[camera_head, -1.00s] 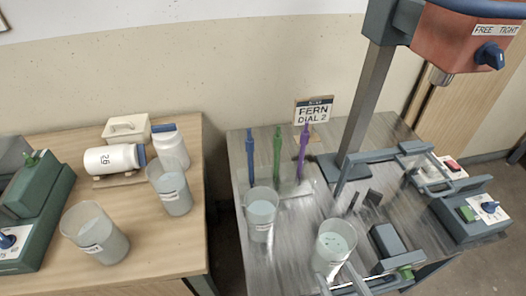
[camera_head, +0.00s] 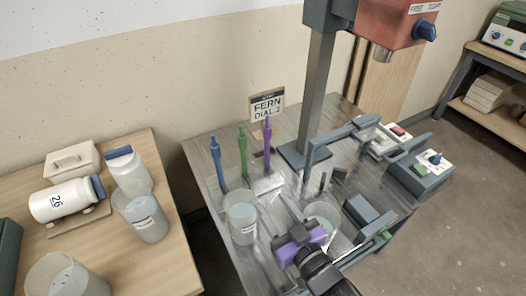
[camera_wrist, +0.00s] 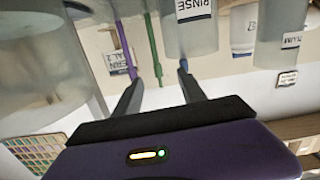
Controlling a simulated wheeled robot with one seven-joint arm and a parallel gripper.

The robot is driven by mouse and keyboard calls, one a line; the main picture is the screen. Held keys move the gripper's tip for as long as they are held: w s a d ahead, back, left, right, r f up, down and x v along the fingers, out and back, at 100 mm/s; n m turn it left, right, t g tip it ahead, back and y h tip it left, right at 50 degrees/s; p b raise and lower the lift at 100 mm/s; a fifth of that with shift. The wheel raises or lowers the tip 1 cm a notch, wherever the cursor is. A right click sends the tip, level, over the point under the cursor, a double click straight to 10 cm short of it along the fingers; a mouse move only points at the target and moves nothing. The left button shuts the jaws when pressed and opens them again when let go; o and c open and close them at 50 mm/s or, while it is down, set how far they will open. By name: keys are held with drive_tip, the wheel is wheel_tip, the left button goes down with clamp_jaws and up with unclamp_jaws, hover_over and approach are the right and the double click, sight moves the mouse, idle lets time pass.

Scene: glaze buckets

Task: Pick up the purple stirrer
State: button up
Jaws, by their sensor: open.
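The purple stirrer (camera_head: 267,146) stands upright in a rack at the back of the grey metal table, right of the green stirrer (camera_head: 243,152) and the blue stirrer (camera_head: 218,160). The wrist view, upside down, shows the purple stirrer (camera_wrist: 122,42) beyond the left finger and the green stirrer (camera_wrist: 154,48) between the fingers' lines. My gripper (camera_head: 275,214) is over the table front, between two buckets, short of the stirrers. Its fingers (camera_wrist: 160,90) are apart with nothing between them. The purple stirrer's lower end is partly hidden in the head view.
A glaze bucket (camera_head: 241,222) stands left of my gripper and another (camera_head: 322,215) stands close on its right. A mixer column (camera_head: 316,90) rises behind. A sign (camera_head: 266,106) stands behind the stirrers. The wooden table (camera_head: 130,235) holds jars and buckets.

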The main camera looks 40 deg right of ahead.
drive_tip(key=w+d+r+h, duration=0.1)
drive_tip(key=w+d+r, duration=0.1)
drive_tip(key=w+d, duration=0.25)
drive_tip(key=m+g+h, duration=0.1)
drive_tip(key=m+h, duration=0.2)
approach(268, 135)
drive_tip(key=x, duration=0.4)
drive_tip(key=p+x, duration=0.2)
drive_tip(key=x, duration=0.5)
drive_tip(key=shift+d, duration=0.1)
clamp_jaws()
